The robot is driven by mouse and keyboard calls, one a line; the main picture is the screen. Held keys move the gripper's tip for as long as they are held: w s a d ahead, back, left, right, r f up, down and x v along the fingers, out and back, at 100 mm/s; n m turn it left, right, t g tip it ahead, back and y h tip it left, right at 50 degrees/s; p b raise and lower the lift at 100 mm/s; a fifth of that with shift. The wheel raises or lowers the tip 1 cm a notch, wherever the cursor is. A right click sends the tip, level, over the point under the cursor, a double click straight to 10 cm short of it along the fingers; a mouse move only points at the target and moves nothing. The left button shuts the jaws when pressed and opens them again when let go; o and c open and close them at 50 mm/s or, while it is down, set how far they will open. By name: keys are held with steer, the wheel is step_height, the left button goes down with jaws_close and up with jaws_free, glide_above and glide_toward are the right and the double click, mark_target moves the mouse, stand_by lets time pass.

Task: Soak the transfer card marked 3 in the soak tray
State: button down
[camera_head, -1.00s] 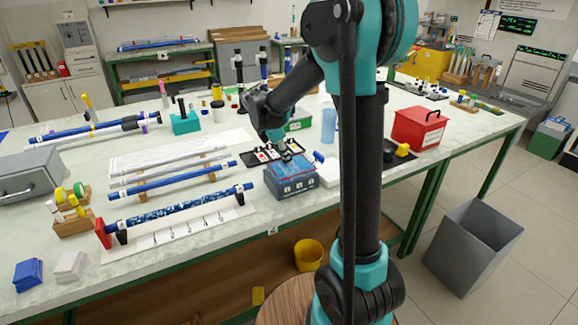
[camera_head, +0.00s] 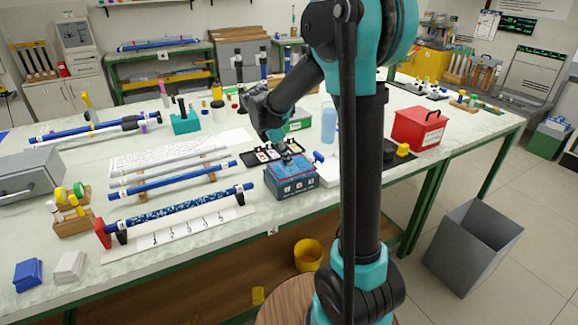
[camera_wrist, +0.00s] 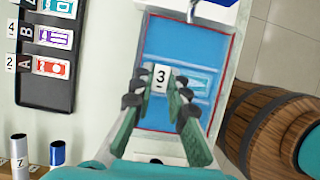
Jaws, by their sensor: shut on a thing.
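My gripper (camera_wrist: 161,96) is shut on the tab of the transfer card marked 3 (camera_wrist: 161,76). In the wrist view the card's body stretches right from the tab. It looks blue-tinted, as if under the water, but I cannot tell its exact depth. The soak tray (camera_wrist: 150,45) is a blue-filled tray with a red inner edge, directly beneath my gripper. In the head view the tray (camera_head: 292,186) is a blue-grey box at the bench's near edge, with my gripper (camera_head: 281,154) over its back part. The fingertips are too small to make out there.
A black rack (camera_wrist: 45,98) with other cards, tabs 2 and 4 among them, lies left of the tray in the wrist view. A rod on stands (camera_head: 180,208) lies to the left. A red box (camera_head: 418,128) stands further right.

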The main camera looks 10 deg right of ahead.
steer(key=shift+r, duration=3.3)
steer(key=shift+r, duration=2)
